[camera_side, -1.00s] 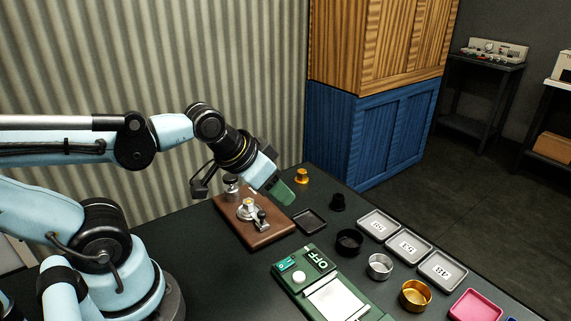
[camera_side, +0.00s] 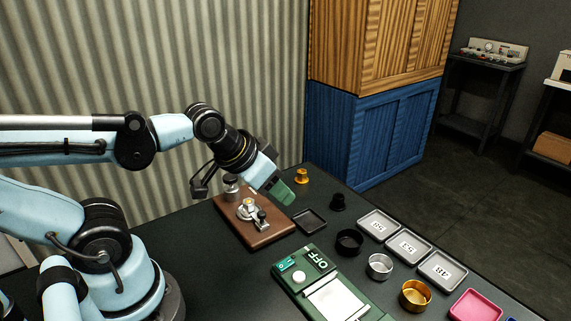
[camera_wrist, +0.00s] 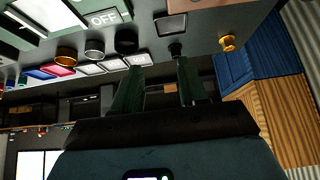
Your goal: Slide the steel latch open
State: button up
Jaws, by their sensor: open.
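The steel latch (camera_side: 261,215) is a small metal piece with a dark knob at the front right of a round metal fitting (camera_side: 245,209). The fitting is mounted on a brown wooden board (camera_side: 265,235). My gripper (camera_side: 287,196) has green fingers and hangs above the board's back right side, apart from the latch. In the wrist view the two green fingers of my gripper (camera_wrist: 155,72) stand apart with nothing between them. The latch cannot be made out in the wrist view. Whether it is open or closed is too small to tell.
A black square tray (camera_side: 310,221) lies right of the board. Several rings, including a gold one (camera_side: 415,295), and labelled grey trays (camera_side: 442,271) stand to the right. A brass piece (camera_side: 302,177) and a black piece (camera_side: 338,202) stand behind.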

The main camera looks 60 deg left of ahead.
jog(key=shift+o, duration=0.3)
notch_tip(320, 180, up, 3)
jog(key=m+g, duration=0.7)
jog(key=m, duration=0.2)
send_over(262, 213)
jog(key=shift+f, duration=5.85)
jog(key=shift+c, duration=0.3)
grip_shut()
